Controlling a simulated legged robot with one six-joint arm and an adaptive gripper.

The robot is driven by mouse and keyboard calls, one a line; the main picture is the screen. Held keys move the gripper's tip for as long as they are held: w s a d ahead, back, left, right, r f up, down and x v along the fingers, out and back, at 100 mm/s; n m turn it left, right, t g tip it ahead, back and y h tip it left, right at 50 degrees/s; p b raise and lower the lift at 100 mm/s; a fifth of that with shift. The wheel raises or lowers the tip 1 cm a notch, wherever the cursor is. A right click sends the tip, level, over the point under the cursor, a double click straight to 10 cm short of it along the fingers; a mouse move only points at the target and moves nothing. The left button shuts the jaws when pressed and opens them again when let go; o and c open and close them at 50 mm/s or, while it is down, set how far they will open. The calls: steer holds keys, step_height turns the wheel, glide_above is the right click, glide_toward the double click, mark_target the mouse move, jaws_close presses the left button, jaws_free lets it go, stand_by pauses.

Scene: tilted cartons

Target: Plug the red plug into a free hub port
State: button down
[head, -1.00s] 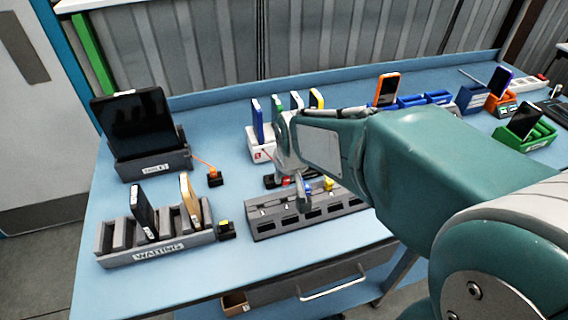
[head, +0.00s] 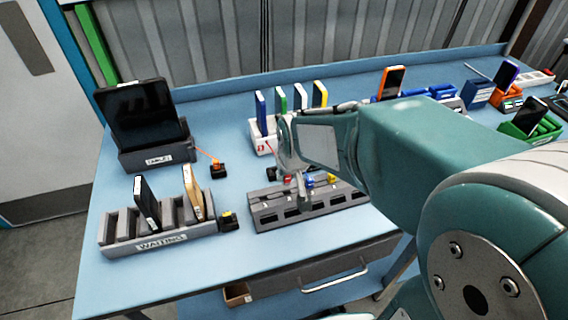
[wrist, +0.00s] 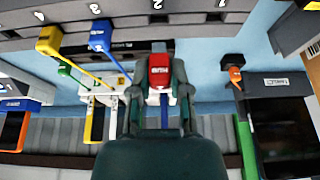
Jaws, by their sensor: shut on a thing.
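The red plug (wrist: 158,72) is between the two fingers of my gripper (wrist: 160,88), which is shut on it; the red plug also shows in the head view (head: 287,180). The grey hub (head: 310,203) has a row of dark ports along its front; in the wrist view its numbered face (wrist: 190,8) is at the top, apart from the red plug. A blue plug (wrist: 101,36) and a yellow plug (wrist: 49,41) are at the hub, beside the red one. My arm hides part of the hub's right side in the head view.
A grey WAITING rack (head: 163,241) with two phones stands left of the hub. A black tablet (head: 139,113) stands in a dock behind it. An orange plug (head: 217,164) sits on a small black holder. A white rack (head: 262,137) with upright coloured devices is behind the hub.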

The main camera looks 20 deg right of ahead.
mark_target(288, 183)
steer(key=shift+f, duration=1.45)
steer(key=shift+f, duration=0.75)
stand_by(1.0)
steer(key=c, duration=0.5)
jaws_free()
steer(key=o, duration=0.4)
steer(key=shift+r, duration=0.2)
